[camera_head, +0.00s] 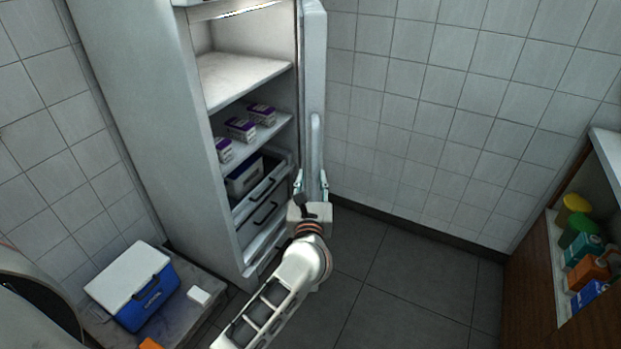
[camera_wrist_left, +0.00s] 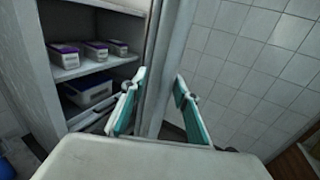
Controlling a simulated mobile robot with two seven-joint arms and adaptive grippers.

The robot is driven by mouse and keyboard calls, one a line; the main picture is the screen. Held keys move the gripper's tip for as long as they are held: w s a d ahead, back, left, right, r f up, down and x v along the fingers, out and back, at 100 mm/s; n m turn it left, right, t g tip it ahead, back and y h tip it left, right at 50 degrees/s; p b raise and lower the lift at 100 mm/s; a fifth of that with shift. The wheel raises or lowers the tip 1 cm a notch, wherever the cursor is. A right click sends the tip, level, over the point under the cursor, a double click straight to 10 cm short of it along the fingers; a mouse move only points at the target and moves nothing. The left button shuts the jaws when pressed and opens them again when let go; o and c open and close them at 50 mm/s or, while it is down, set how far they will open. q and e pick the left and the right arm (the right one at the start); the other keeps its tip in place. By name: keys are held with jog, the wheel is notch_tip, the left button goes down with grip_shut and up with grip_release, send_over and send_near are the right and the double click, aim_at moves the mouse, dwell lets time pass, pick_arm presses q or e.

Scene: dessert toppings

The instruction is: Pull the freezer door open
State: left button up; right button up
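The tall white freezer (camera_head: 135,95) stands at the back left. Its door (camera_head: 314,55) stands open at the right side of the cabinet, showing the shelves. A pale upright handle (camera_head: 315,150) is on the door. My left gripper (camera_head: 312,186) is at the lower part of the door, with its fingers spread apart. In the left wrist view, the door (camera_wrist_left: 165,70) shows between and beyond the teal-padded fingers of my left gripper (camera_wrist_left: 158,98). I cannot tell whether a finger touches the door. My right gripper is not in view.
Several purple-lidded tubs (camera_head: 240,128) and a larger bin (camera_head: 245,176) are on the freezer shelves. A blue cooler with a white lid (camera_head: 140,288) sits at lower left. A cabinet with bottles (camera_head: 578,235) is at right. The dark floor (camera_head: 400,280) between is clear.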

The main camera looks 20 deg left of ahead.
pick_arm(q)
jog(key=shift+s+d, duration=0.75)
jog(key=shift+s, duration=0.25)
jog(key=shift+s+d, duration=0.75)
jog(key=shift+s, duration=0.2)
jog(key=shift+s+d, duration=1)
jog(key=shift+s, duration=0.25)
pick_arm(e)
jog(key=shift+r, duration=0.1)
